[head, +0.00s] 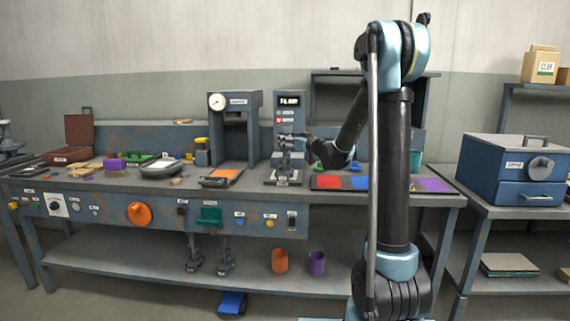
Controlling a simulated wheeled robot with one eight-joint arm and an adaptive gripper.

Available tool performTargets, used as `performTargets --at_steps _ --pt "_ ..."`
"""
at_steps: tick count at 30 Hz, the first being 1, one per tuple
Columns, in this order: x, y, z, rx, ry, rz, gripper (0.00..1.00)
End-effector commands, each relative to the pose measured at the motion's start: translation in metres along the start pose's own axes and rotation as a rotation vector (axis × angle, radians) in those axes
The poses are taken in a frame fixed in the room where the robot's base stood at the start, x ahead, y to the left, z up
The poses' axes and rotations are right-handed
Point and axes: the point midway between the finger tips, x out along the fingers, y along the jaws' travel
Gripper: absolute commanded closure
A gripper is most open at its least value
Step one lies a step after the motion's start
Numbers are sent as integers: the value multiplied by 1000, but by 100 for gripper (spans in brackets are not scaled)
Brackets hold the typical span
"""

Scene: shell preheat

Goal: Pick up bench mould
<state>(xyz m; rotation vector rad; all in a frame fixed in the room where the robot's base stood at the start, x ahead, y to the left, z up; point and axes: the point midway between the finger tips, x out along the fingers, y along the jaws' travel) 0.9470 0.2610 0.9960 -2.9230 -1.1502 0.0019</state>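My arm rises at the right of the head view and bends left over the bench. My gripper (290,145) is in front of the grey unit with a display (290,98), above a small grey plate (283,182). The fingers are small and blend with the grey behind, so their opening and any held thing are unclear. I cannot tell for sure which thing is the bench mould. A dark handled piece (215,182) lies by an orange plate (229,174), left of my gripper. A grey oval dish (164,169) lies further left.
A press-like frame with a dial (234,124) stands left of the display unit. Red, blue and purple mats lie right of my gripper, partly behind my arm. A blue box (510,168) stands on the right table. Two cups (280,260) stand on the lower shelf.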

Motion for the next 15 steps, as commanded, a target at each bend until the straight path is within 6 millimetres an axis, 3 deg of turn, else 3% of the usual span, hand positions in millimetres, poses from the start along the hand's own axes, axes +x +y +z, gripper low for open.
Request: performTargets --at_steps 4,11,15 --pt "18 -1 0 0 0 -2 36" --pt "20 0 0 0 0 0 36" --pt "20 0 0 0 0 0 63"
